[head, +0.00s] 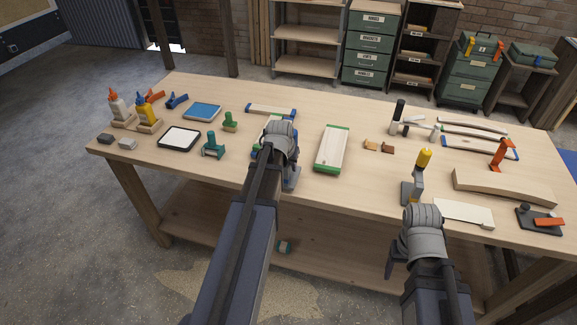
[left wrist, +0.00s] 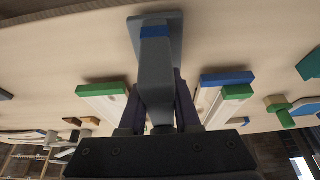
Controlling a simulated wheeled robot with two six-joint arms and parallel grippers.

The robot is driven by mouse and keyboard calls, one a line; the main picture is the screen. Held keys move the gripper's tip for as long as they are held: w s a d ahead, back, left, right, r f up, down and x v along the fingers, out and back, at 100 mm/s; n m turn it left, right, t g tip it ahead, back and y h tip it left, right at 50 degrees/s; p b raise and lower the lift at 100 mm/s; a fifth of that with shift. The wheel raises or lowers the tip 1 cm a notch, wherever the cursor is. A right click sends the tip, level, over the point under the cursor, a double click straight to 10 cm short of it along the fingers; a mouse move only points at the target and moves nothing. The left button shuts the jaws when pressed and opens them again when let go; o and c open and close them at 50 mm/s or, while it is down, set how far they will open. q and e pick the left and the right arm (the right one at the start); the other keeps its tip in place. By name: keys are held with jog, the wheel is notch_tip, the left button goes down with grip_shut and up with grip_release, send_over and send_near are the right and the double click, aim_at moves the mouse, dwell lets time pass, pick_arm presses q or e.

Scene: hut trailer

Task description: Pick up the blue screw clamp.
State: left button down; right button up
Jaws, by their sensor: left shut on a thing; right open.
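My left gripper (head: 287,165) is over the middle of the bench near its front edge. In the left wrist view its dark fingers (left wrist: 160,112) are shut on a grey thing with a blue band and a flat grey plate at its end, which I take for the blue screw clamp (left wrist: 155,75). In the head view my wrist hides most of it; a grey part (head: 291,181) shows beside the gripper. I cannot tell whether it touches the bench. My right gripper (head: 395,262) is open and empty in front of the bench's front edge.
The bench (head: 340,201) holds a green-ended board (head: 331,150) right of my left gripper and a yellow-handled tool (head: 417,178) ahead of my right one. Glue bottles (head: 119,105), a white-topped pad (head: 180,138) and a green tool (head: 213,144) are left. A curved wooden piece (head: 503,187) lies right.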

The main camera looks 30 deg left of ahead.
pick_arm(q)
notch_tip(320, 180, up, 8)
jog(key=p, duration=0.7)
jog(key=shift+r, duration=0.1)
notch_tip(320, 180, up, 4)
jog(key=p, duration=0.4)
